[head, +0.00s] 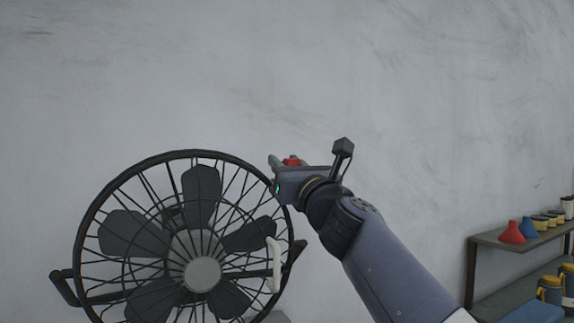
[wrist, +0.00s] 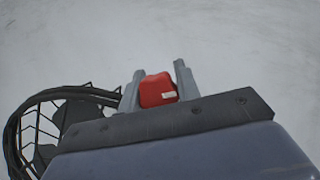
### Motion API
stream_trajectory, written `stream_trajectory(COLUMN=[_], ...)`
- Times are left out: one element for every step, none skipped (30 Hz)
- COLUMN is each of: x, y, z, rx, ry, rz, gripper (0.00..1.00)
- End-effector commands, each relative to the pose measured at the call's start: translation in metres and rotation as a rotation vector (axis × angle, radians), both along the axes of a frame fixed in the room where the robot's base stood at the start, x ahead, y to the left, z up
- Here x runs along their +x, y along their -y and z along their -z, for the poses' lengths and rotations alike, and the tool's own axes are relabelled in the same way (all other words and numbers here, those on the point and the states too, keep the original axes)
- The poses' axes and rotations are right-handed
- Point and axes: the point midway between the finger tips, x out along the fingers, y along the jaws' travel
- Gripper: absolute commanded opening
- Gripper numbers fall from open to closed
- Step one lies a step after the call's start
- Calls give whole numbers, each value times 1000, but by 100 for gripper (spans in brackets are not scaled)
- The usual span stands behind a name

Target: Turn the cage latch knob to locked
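A dark fan (head: 202,274) with a round wire cage (head: 150,160) stands at the left of the head view. A red knob-like piece (head: 291,161) shows at my gripper (head: 285,165), just beyond the cage's upper right rim. In the wrist view the red piece (wrist: 157,90) has a small white mark and fills the space between the two fingers of my gripper (wrist: 159,84), which appear shut on it. Whether it joins the cage is hidden. A cream curved piece (head: 274,265) sits upright on the cage's right side, below and apart from my gripper.
Behind is a plain grey wall (head: 400,80). At the lower right a shelf (head: 490,240) bears a red cone (head: 512,233), a blue cone (head: 529,228) and several small yellow-and-dark pots. The cage rim (wrist: 62,91) is close at the left in the wrist view.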

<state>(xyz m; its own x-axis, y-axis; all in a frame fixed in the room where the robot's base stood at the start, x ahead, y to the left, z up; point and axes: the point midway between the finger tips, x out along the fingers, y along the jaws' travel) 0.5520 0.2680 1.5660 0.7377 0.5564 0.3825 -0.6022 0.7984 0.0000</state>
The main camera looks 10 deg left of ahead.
Motion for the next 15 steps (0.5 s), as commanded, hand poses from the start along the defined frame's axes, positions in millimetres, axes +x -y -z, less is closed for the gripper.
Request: stream_trajectory(x=[0,0,0,0,0,0,0,0,0,0,0,0,0,0,0], y=[0,0,0,0,0,0,0,0,0,0,0,0,0,0,0], z=[0,0,0,0,0,0,0,0,0,0,0,0,0,0,0], rx=[0,0,0,0,0,0,0,0,-1,-2,-3,-7,-10,-15,-22], ry=[0,0,0,0,0,0,0,0,1,1,2,5,8,11,18], rz=[0,0,0,0,0,0,0,0,0,0,1,0,0,0,1], gripper=[24,22,19,16,14,11,9,9,9,9,9,9,9,9,9])
